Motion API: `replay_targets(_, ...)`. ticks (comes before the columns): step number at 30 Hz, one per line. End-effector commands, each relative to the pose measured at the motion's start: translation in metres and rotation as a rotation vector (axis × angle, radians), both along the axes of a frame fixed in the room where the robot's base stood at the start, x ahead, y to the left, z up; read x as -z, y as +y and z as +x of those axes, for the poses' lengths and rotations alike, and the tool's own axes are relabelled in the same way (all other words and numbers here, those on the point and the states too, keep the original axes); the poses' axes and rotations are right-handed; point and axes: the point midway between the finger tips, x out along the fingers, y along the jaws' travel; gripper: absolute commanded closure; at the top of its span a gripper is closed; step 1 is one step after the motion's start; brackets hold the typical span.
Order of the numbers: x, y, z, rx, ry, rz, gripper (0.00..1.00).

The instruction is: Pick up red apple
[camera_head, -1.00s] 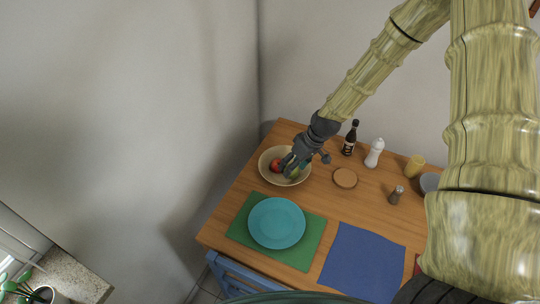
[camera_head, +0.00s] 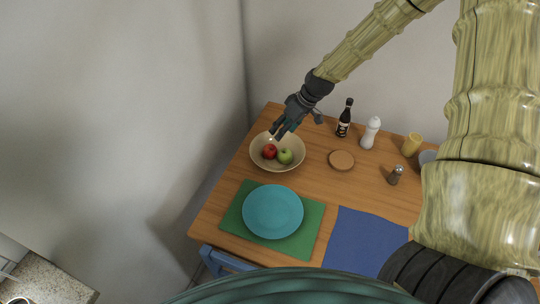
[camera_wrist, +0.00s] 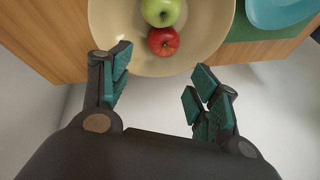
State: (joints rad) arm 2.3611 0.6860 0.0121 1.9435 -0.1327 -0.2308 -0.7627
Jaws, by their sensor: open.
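A red apple (camera_head: 269,151) lies in a cream bowl (camera_head: 258,140) on the wooden table, touching or close beside a green apple (camera_head: 285,156). In the wrist view the red apple (camera_wrist: 163,41) is just below the green apple (camera_wrist: 161,10), inside the bowl (camera_wrist: 112,25). My gripper (camera_head: 279,133) is over the bowl's back rim in the head view, apart from the apples. In the wrist view its teal-padded fingers (camera_wrist: 160,80) are spread wide and empty, with the red apple beyond the gap between them.
A teal plate (camera_head: 272,211) sits on a green placemat (camera_head: 231,222) in front of the bowl. A dark bottle (camera_head: 344,120), a white shaker (camera_head: 371,133), a round coaster (camera_head: 341,160) and a pepper shaker (camera_head: 395,175) stand to the right. A wall rises behind.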

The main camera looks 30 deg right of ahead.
Motion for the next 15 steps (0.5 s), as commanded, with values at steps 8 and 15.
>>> replay_targets(8, 0.016, 0.002, 0.001, 0.0, 0.001, 0.0, 0.39)
replay_targets(15, 0.034, 0.008, 0.006, 0.001, 0.001, 0.0, 0.39)
